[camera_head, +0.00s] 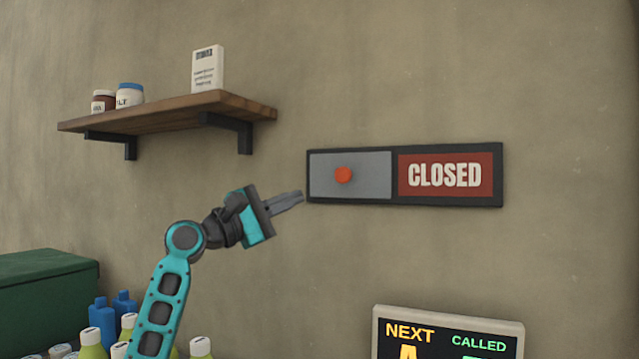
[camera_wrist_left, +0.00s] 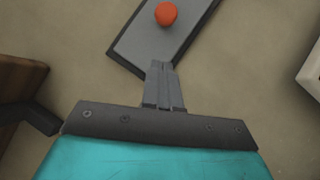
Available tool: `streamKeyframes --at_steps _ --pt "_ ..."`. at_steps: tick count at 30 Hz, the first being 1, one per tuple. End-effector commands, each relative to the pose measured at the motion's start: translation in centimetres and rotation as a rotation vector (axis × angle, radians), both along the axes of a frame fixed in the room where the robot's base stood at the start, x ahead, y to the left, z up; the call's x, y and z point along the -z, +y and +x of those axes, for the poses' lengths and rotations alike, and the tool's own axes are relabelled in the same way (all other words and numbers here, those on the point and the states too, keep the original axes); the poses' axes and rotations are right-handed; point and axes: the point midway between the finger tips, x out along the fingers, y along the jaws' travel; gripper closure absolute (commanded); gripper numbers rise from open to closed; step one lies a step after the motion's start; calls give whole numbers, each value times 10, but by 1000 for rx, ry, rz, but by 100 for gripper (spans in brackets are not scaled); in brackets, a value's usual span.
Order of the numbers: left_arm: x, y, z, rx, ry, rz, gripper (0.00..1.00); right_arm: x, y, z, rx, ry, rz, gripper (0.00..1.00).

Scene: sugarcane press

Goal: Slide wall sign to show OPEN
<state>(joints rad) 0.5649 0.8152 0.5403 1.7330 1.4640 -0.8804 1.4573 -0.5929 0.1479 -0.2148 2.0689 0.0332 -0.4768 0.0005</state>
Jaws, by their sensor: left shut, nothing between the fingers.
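The wall sign (camera_head: 450,203) is a dark frame on the wall. Its right half reads CLOSED in white on a red panel (camera_head: 402,176). A grey sliding panel (camera_head: 372,183) with a round orange knob (camera_head: 343,175) covers its left half. My left gripper (camera_head: 301,196) is shut and empty, its fingertips near the left end of the frame. In the left wrist view, the fingers of my left gripper (camera_wrist_left: 160,64) are together and point towards the grey panel (camera_wrist_left: 150,42), with the orange knob (camera_wrist_left: 166,14) beyond the tips. My right gripper is not in view.
A wooden shelf (camera_head: 165,115) with two jars and a white box (camera_head: 207,70) is on the wall at the upper left. A green box (camera_head: 40,300) and several bottles stand at the lower left. A number display (camera_head: 447,315) is below the sign. The wall around the sign is bare.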

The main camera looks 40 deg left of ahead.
Motion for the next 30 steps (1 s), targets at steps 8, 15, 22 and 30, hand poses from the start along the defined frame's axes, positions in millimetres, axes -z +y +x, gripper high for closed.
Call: streamKeyframes --at_steps 8,15,22,30 --pt "-20 -24 34 1 -2 4 100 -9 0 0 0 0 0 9" --pt "-27 -38 42 -2 0 2 100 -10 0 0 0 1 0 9" --pt "-27 -39 42 -1 0 1 100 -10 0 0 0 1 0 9" --pt "-29 -47 44 2 0 2 100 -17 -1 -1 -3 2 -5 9"
